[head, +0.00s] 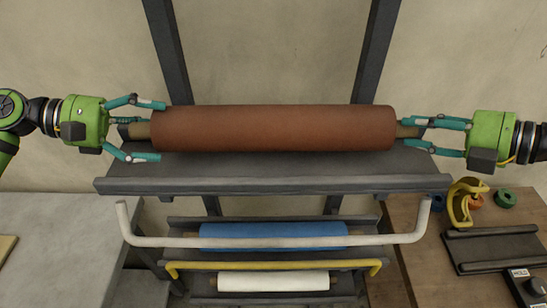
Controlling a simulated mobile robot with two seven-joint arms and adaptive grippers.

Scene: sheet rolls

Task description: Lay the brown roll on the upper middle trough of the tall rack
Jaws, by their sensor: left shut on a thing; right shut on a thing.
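The brown roll (272,128) lies level across the picture, over or on the dark upper trough (270,186) of the tall rack (167,45). I cannot tell whether it touches the trough, because the roll hides the trough's inside. Its core shows at the left end (139,131) and the right end (407,131). My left gripper (155,131) is shut on the left core end, its teal fingers above and below it. My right gripper (410,132) is shut on the right core end.
A white bar (270,242) runs below the upper trough. Lower down are a blue roll (272,236), a yellow bar (272,265) and a white roll (272,281). A grey table (50,230) stands left. A wooden table (405,215) right holds a yellow holder (462,203) and a dark tray (495,248).

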